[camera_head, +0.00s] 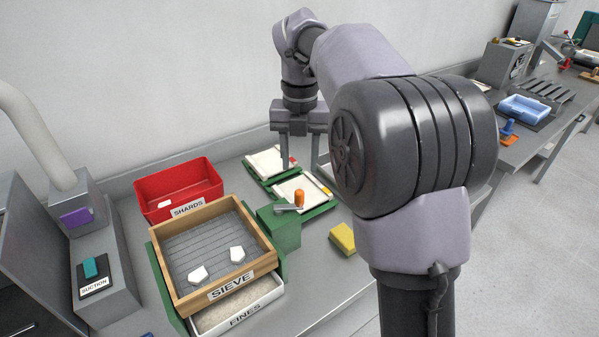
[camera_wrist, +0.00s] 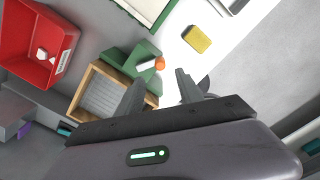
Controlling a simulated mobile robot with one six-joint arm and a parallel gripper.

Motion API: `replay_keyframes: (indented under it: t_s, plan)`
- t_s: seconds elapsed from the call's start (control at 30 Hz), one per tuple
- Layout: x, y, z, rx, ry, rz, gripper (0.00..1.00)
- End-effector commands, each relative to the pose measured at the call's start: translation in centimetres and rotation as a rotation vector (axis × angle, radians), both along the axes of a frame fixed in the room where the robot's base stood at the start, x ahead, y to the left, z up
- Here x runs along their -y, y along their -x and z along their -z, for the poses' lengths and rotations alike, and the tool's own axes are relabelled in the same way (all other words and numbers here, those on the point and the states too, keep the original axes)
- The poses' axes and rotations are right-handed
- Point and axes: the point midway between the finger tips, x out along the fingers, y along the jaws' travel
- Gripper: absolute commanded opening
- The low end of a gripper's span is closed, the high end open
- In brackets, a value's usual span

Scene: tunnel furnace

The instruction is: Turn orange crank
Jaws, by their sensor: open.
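The orange crank is an orange knob (camera_head: 299,198) on a short grey arm, mounted on a green block (camera_head: 281,232) at the right side of the wooden sieve (camera_head: 171,290). In the wrist view the orange knob (camera_wrist: 160,63) lies beyond my fingertips, near the top of the gap between them. My gripper (camera_head: 302,165) points down above the green-framed trays, behind the crank in the head view. In the wrist view my gripper (camera_wrist: 160,80) has its fingers apart with nothing between them. It does not appear to touch the crank.
Two white pieces lie in the sieve above a tray marked FINES (camera_head: 240,312). A red SHARDS bin (camera_head: 164,208) stands behind left. A yellow sponge-like block (camera_head: 342,239) is right of the crank. Green-framed trays (camera_head: 318,208) sit behind it. A suction unit (camera_head: 104,285) stands left.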

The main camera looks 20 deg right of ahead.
Motion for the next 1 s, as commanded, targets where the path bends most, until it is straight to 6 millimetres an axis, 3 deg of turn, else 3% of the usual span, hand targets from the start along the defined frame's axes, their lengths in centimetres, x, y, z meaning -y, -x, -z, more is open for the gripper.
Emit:
replay_keyframes:
  t_s: [0.03,0.1,0.3,1.0]
  plan:
    - [0.0,0.0,-2.3,0.002,0.001,0.000,0.43]
    - [0.0,0.0,-4.0,0.001,0.000,0.001,0.43]
    - [0.0,0.0,-6.6,-0.001,0.000,0.000,0.43]
    - [0.0,0.0,-6.7,-0.001,0.001,0.000,0.43]
